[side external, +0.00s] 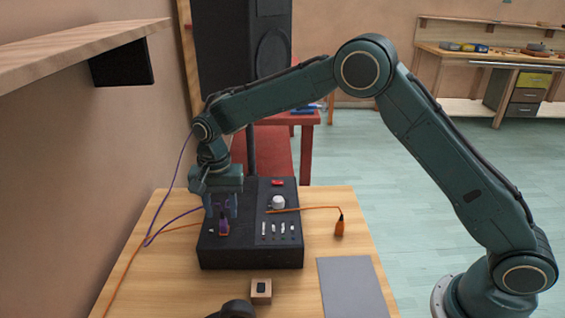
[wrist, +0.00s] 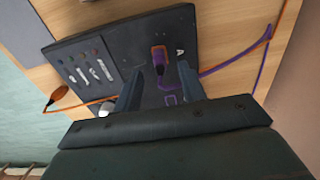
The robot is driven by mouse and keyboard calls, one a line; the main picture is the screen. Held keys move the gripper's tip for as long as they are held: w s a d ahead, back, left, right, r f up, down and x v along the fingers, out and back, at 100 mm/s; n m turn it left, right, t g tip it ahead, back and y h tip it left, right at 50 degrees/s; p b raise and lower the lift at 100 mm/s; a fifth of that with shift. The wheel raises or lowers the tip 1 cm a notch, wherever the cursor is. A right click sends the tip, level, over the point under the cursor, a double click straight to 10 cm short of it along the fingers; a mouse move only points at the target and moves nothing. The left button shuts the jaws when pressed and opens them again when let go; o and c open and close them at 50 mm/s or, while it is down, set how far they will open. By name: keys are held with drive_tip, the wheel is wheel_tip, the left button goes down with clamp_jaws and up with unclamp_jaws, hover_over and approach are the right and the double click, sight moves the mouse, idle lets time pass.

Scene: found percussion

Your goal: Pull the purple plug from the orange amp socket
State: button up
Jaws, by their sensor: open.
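The purple plug (side external: 223,227) stands at the front left of the black amp box (side external: 250,256), with orange-red beside it. In the wrist view the plug (wrist: 158,50) lies just ahead of and between my fingertips. The orange socket is not clearly distinguishable under it. My gripper (side external: 221,207) points down over the left of the box, its fingers open around the plug's area. In the wrist view my gripper (wrist: 160,72) is open with a finger on each side. Whether either finger touches the plug I cannot tell.
An orange plug (side external: 339,228) lies on the wooden table (side external: 345,205) right of the box, its cable crossing the box. Purple and orange cables run off left. A white knob (side external: 278,202) and sliders rise on the box. A grey mat (side external: 350,288) and small wooden block (side external: 261,297) lie in front.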

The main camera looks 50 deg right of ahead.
sight(222, 218)
drive_tip(key=shift+f, duration=2.05)
clamp_jaws()
drive_tip(key=shift+r, duration=1.2)
drive_tip(key=shift+r, duration=1.45)
